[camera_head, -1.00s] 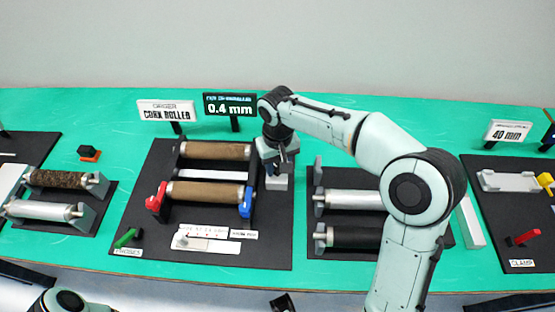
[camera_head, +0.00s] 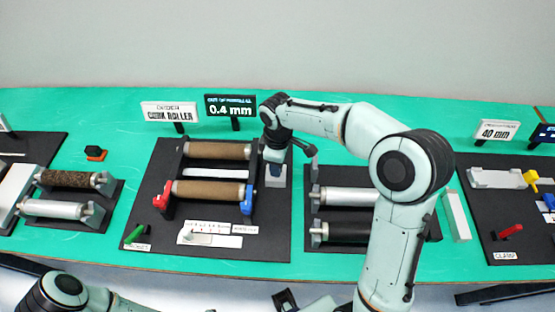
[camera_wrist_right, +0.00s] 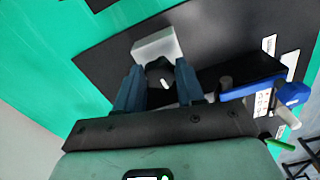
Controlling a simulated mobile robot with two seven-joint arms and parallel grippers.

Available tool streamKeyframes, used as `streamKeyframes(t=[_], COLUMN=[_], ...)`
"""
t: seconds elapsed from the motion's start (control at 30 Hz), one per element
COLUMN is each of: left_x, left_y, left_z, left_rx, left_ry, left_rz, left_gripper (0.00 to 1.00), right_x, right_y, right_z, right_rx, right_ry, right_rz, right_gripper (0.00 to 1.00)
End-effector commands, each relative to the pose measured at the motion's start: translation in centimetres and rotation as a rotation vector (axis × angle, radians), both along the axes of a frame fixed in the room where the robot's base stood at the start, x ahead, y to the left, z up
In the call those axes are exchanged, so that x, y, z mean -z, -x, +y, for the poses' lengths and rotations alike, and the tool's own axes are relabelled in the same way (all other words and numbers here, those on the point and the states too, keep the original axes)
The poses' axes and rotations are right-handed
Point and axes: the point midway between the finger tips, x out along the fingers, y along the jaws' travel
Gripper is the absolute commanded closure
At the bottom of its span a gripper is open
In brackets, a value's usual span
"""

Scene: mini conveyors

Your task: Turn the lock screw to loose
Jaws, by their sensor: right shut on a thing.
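The lock screw (camera_wrist_right: 160,74) is a dark knob with a white mark, beside a light grey block (camera_wrist_right: 157,43) in the right wrist view. My right gripper (camera_wrist_right: 158,88) has a blue-grey finger on each side of it and is shut on it. In the head view the right gripper (camera_head: 273,156) points down at the grey block (camera_head: 275,180), right of the cork roller unit; the knob is hidden there. My left arm enters at the bottom left; a dark part at the bottom edge may be its gripper, but its jaws are unclear.
A silver and a black roller (camera_head: 345,231) stand at right. A 0.4 mm sign (camera_head: 230,106) stands behind. A white scale plate (camera_head: 215,240) lies in front.

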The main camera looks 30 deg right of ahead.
Motion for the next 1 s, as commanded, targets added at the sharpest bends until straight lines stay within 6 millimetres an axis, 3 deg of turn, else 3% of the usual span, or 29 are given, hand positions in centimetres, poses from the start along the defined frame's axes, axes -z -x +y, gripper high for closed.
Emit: streamKeyframes(t=[0.4,0.93,0.97,1.0], left_x=[-1.06,-1.11,-1.11,-1.11], left_y=[-0.53,-0.57,-0.57,-0.57], left_z=[0.01,0.00,0.00,0.00], left_rx=[0.000,0.000,0.000,0.000], left_ry=[0.000,0.000,0.000,0.000], left_rz=[-0.006,-0.007,-0.007,-0.007], left_gripper=[0.57,0.57,0.57,0.57], right_x=[-0.29,-0.27,-0.27,-0.26], right_y=[-0.26,-0.30,-0.30,-0.28], right_z=[-0.07,-0.07,-0.07,-0.07], right_rx=[-0.173,-0.192,-0.192,-0.192], right_ry=[0.000,0.000,0.000,0.000], right_rz=[-0.008,-0.010,-0.010,-0.009], right_gripper=[0.92,0.92,0.52,0.39])
